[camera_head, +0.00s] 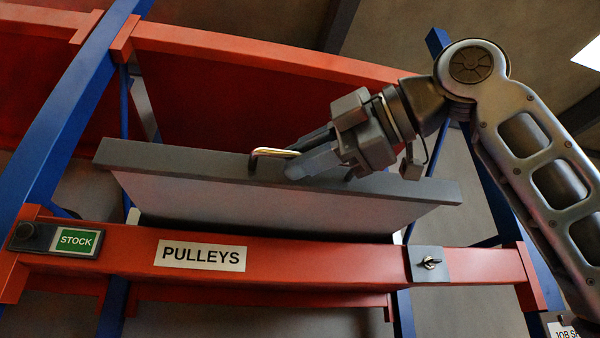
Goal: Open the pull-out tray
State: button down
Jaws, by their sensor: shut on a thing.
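The pull-out tray (260,200) is a grey box-like panel in the middle of the rack, above the red beam with the "PULLEYS" label (201,255). A brass-coloured handle (272,152) stands at its upper front edge. My gripper (292,160) comes in from the right and is shut on the handle; the fingers cover the handle's right part. The tray's inside is hidden from this low viewpoint. How far the tray stands out of the rack is hard to tell.
Blue uprights (62,130) and red beams frame the rack. The lower beam carries a green "STOCK" sign (76,240) and a small latch-like knob on a grey plate (430,263). Another red beam (270,58) runs behind and above the tray.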

jog(key=shift+f, duration=0.1)
jog(key=c, duration=1.2)
grip_release()
jog(key=shift+b+v, duration=0.5)
jog(key=shift+v, duration=3.45)
jog(key=shift+s, duration=0.1)
